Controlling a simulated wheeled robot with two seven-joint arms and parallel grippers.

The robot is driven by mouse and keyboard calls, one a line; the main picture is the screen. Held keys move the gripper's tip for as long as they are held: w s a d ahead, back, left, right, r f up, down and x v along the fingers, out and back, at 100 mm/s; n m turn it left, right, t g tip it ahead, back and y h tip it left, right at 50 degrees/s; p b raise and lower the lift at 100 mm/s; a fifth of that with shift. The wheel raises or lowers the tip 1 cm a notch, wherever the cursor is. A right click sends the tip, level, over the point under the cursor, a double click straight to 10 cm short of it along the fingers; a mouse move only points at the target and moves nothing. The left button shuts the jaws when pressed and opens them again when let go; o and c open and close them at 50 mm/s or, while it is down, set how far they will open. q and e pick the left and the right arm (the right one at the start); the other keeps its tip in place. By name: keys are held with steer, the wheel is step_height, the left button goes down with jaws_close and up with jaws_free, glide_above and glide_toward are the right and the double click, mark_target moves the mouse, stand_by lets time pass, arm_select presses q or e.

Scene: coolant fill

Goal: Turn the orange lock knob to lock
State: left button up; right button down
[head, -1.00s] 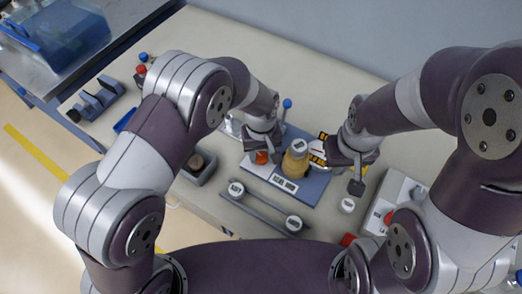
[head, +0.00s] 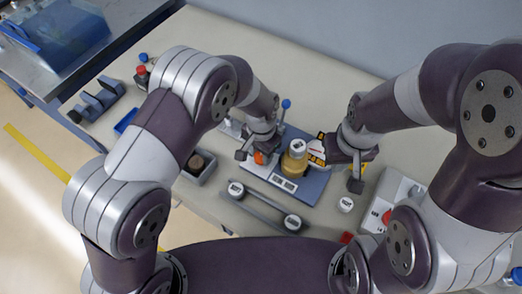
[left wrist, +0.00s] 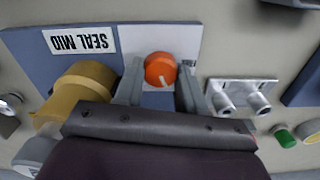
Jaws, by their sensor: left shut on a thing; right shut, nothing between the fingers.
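The orange lock knob (head: 259,158) sits on a white patch of the blue base plate (head: 313,187). In the left wrist view the knob (left wrist: 160,69) shows a white pointer line toward the lower right. My left gripper (head: 257,156) is shut on it, one finger on each side; these fingers also show in the left wrist view (left wrist: 159,80). In the head view the gripper partly hides the knob. My right gripper (head: 355,186) is shut and empty, to the right of the plate.
A brass-coloured cylinder (head: 294,162) with a light top stands right beside the knob. A blue-tipped lever (head: 286,104) rises behind. A grey bar with two round ends (head: 262,206) lies in front. A grey box with a red button (head: 387,215) is at the right.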

arm_select(q)
steer(key=shift+m, duration=2.2)
steer(key=o, duration=1.1)
steer(key=shift+c, duration=0.2)
step_height(320, 180, up, 13)
steer(key=b, duration=0.1)
steer(key=shift+b, duration=0.35)
steer(key=shift+f, duration=0.1)
